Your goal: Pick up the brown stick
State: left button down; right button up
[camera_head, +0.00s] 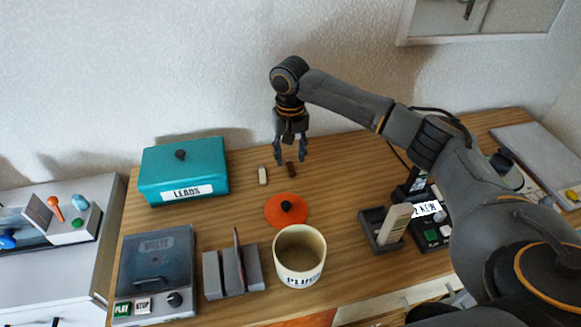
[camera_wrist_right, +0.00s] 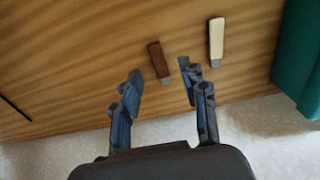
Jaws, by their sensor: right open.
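The brown stick (camera_head: 291,169), a small dark stick with a grey metal end, lies on the wooden table near the wall. In the right wrist view the brown stick (camera_wrist_right: 158,60) lies just beyond and between the open fingertips, nearer the right-hand finger. My right gripper (camera_head: 291,150) is open and empty, pointing down above the stick. It also shows in the right wrist view (camera_wrist_right: 160,78). A cream stick (camera_head: 263,176) of similar shape lies beside the brown one, also seen in the wrist view (camera_wrist_right: 216,40). My left gripper is not in view.
A teal box (camera_head: 184,172) labelled LEADS stands at the left. An orange lid (camera_head: 287,210) and a cream pot (camera_head: 299,262) labelled PLUGS are in front of the sticks. A grey holder (camera_head: 378,231) stands at the right. The wall rises close behind the gripper.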

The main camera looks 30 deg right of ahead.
aim_at(291, 167)
notch_tip(291, 167, down, 3)
jog(key=shift+w+d+f, duration=0.1)
jog(key=shift+d, duration=0.05)
jog(key=c, duration=0.8)
jog(key=shift+c, duration=0.2)
